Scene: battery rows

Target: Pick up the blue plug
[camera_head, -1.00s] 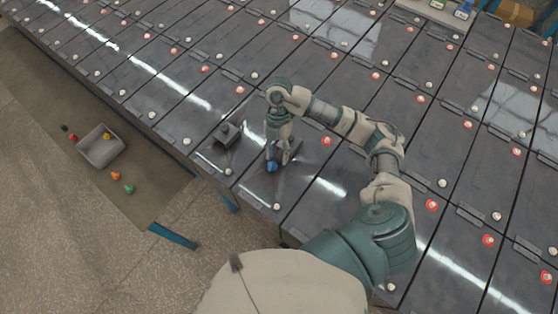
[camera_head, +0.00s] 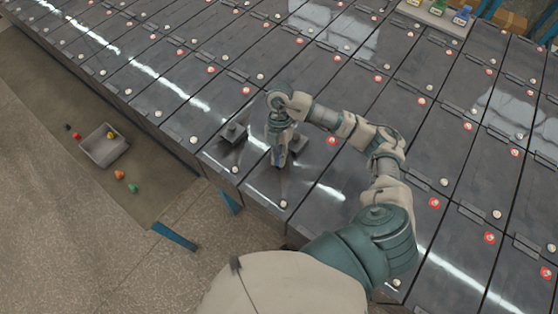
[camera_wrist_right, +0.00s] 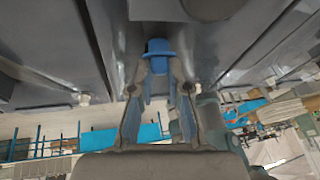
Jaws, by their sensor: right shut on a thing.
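The blue plug (camera_wrist_right: 158,50) shows in the right wrist view as a blue cap with a flange, between the tips of two fingers. My right gripper (camera_wrist_right: 160,68) is shut on it. In the head view my right gripper (camera_head: 278,158) points down over a dark battery top, and the plug is mostly hidden by the fingers. I cannot tell how far the plug is from the surface. My left gripper is not in view.
Rows of dark batteries (camera_head: 330,195) with red and white round terminals fill the view. A grey bin (camera_head: 104,158) with coloured plugs nearby lies at left. A pale tray (camera_head: 425,17) with coloured items is at the back.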

